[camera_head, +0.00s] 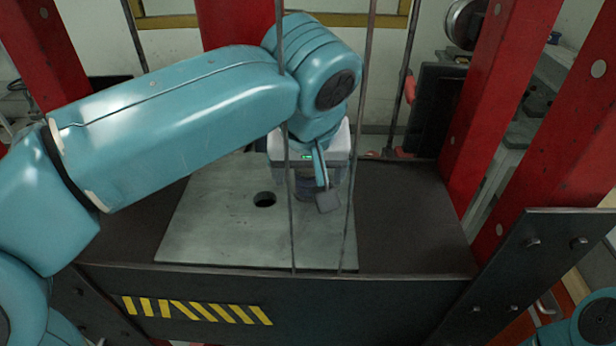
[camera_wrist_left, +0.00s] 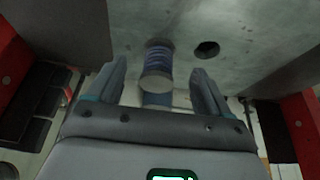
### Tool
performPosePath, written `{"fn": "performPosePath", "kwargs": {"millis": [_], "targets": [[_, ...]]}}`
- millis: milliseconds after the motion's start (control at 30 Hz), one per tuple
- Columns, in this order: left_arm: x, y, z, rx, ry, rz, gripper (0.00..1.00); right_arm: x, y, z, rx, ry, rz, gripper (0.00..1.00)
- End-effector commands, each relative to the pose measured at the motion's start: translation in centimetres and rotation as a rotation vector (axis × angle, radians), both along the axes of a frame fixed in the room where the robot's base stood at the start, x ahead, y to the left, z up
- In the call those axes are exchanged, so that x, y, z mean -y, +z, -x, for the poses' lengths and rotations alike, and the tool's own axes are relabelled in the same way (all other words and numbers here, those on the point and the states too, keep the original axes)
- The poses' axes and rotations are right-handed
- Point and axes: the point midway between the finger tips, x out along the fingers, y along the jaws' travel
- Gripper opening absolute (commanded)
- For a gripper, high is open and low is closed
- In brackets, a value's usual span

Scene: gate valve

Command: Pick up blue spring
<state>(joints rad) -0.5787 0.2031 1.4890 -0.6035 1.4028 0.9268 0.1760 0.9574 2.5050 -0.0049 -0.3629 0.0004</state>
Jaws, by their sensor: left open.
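The blue spring (camera_wrist_left: 160,64), a ribbed cylinder with a flat grey end, stands on the grey metal plate (camera_wrist_left: 250,30) in the left wrist view. My left gripper (camera_wrist_left: 158,78) is open, with one finger on each side of the spring and a visible gap to both. In the head view, my left gripper (camera_head: 325,190) is low over the right part of the plate (camera_head: 220,225), and it mostly hides the spring there. My right gripper is out of view.
A round dark hole (camera_head: 265,200) is in the plate, left of my left gripper. Two thin upright rods stand in front of the gripper and plate. Red posts (camera_head: 500,90) frame the dark press bed (camera_head: 410,210). Another blue piece (camera_wrist_left: 157,99) shows partly behind the spring.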

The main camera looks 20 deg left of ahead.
Motion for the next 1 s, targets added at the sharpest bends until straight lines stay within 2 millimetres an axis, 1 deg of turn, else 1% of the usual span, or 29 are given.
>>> {"fn": "performPosePath", "kwargs": {"millis": [100, 200, 300, 400, 500, 667, 767, 800, 867, 900, 933, 967, 1000], "targets": [[-0.5, 0.1, -1.3, -0.003, 0.003, -0.001, 0.8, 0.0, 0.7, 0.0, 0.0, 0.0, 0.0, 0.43], [-0.8, -1.9, -1.9, -0.005, 0.002, -0.003, 0.8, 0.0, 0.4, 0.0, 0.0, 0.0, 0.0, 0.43], [-0.9, -3.4, -2.5, -0.003, 0.002, -0.002, 0.8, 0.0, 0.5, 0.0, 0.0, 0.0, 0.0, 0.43], [-1.1, -4.4, -2.9, -0.002, 0.001, -0.002, 0.8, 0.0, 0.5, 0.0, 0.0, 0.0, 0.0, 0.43], [-1.1, -4.7, -3.0, 0.0, 0.0, -0.001, 0.8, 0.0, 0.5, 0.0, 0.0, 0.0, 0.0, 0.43], [-1.0, -4.7, -3.0, 0.0, 0.0, 0.0, 0.8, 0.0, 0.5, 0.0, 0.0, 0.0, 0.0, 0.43], [-1.1, -4.7, -3.0, 0.0, 0.0, 0.0, 0.5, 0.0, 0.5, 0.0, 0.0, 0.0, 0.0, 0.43], [-1.1, -4.7, -3.0, 0.0, 0.0, 0.0, 0.37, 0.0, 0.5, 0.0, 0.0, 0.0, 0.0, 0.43], [-1.1, -4.7, -3.0, 0.0, 0.0, 0.0, 0.18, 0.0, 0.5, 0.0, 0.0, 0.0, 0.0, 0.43], [-1.1, -4.7, -3.0, 0.0, 0.0, 0.0, 0.1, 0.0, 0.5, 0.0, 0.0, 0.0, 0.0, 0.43], [-1.1, -4.6, -3.0, 0.002, 0.001, 0.001, 0.1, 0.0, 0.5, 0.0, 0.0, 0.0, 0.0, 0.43], [-1.1, -4.6, -3.0, 0.002, 0.001, 0.001, 0.03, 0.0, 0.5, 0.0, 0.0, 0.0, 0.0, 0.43], [-1.1, -4.6, -3.0, 0.002, 0.001, 0.001, 0.03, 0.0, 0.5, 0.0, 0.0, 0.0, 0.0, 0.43]]}}
